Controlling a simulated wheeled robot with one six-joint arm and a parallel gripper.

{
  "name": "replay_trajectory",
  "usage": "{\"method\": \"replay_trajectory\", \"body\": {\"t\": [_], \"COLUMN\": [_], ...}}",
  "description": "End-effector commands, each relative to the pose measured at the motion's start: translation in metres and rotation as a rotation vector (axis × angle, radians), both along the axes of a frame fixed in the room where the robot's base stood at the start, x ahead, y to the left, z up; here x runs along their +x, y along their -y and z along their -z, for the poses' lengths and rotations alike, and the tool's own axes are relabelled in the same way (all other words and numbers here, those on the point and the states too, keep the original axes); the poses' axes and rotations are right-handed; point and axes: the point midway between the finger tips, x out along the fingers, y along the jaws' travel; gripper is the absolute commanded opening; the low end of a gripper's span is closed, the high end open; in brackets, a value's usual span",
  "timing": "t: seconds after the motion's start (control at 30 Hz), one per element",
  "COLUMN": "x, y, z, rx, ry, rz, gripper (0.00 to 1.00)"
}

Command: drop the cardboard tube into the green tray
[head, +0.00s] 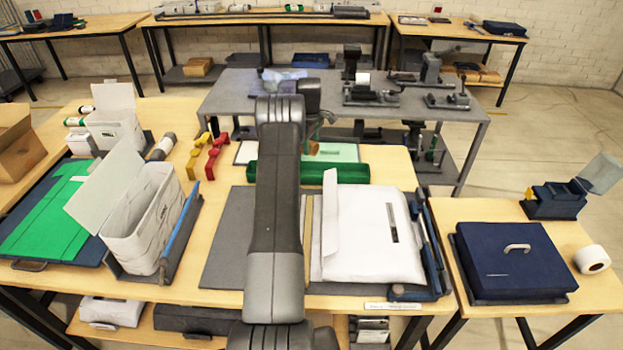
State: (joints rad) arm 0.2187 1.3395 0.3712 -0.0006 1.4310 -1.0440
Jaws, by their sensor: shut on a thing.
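The green tray (337,173) is a long, dark green trough lying across the table behind the grey mat. My arm hides part of its left half. My gripper (316,133) is beyond my arm's wrist, above and behind the tray in the picture, and is partly hidden by my own links. It is shut on a small tan piece, which looks like the cardboard tube (312,148). Most of the tube is hidden, so its tilt and exact height above the tray cannot be told.
A white garment package (365,235) lies on the grey mat in front of the tray. Red and yellow holders (208,153) stand to the left. An open white box (145,222) is farther left. A pale green sheet (333,153) lies behind the tray.

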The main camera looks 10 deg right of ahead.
Motion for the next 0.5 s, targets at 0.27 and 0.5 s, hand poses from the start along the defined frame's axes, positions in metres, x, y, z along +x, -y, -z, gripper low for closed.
{"method": "replay_trajectory", "body": {"t": [0.27, 0.5], "x": [0.000, 0.000], "y": [0.000, 0.000], "z": [0.022, 0.021], "rx": [0.000, 0.000], "ry": [0.000, 0.000], "rz": [0.000, 0.001], "gripper": [0.26, 0.53]}}
